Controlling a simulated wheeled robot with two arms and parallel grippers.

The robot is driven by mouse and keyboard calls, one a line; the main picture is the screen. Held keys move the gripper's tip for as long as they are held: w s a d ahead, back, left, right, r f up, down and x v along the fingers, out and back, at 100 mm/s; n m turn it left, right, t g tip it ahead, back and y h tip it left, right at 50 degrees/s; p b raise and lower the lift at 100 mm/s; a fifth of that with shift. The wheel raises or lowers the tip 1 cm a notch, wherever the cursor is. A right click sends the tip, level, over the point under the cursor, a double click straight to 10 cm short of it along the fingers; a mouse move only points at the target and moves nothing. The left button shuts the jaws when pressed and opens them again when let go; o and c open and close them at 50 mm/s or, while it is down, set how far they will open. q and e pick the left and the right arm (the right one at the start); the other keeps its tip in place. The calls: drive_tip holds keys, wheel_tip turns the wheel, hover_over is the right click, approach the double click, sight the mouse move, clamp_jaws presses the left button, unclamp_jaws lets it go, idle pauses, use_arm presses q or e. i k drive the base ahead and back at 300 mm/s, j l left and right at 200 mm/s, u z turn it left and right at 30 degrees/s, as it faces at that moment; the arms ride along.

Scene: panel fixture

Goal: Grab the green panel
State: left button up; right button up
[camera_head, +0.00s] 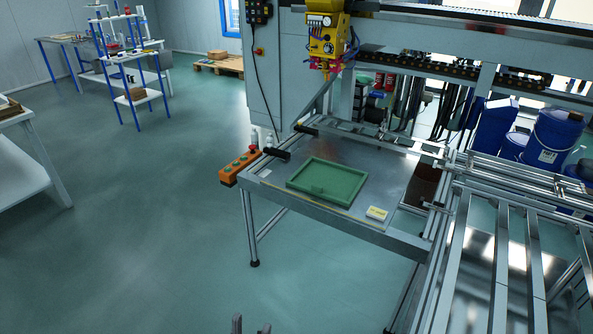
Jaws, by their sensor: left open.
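The green panel (328,180) lies flat on the grey metal table (378,226) of the fixture, right of the picture's centre. It is rectangular with a raised rim. My left gripper (251,327) shows only as fingertips at the bottom edge of the picture. The fingertips stand apart with nothing between them. The gripper is well short of the table and below the panel in the picture. My right gripper is not in view.
An orange button box (239,166) sits at the table's left corner. A small pale-yellow block (377,213) lies near the front edge. Metal rails (500,260) run along the right. A yellow machine head (322,40) hangs behind. The floor at left is open.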

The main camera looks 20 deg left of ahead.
sight(336, 183)
drive_tip(key=i+j, duration=0.15)
drive_tip(key=j, duration=0.25)
drive_tip(key=i+j, duration=0.2)
drive_tip(key=j, duration=0.2)
drive_tip(key=i+j, duration=0.15)
drive_tip(key=j, duration=0.25)
drive_tip(key=i+j, duration=0.2)
drive_tip(key=j, duration=0.15)
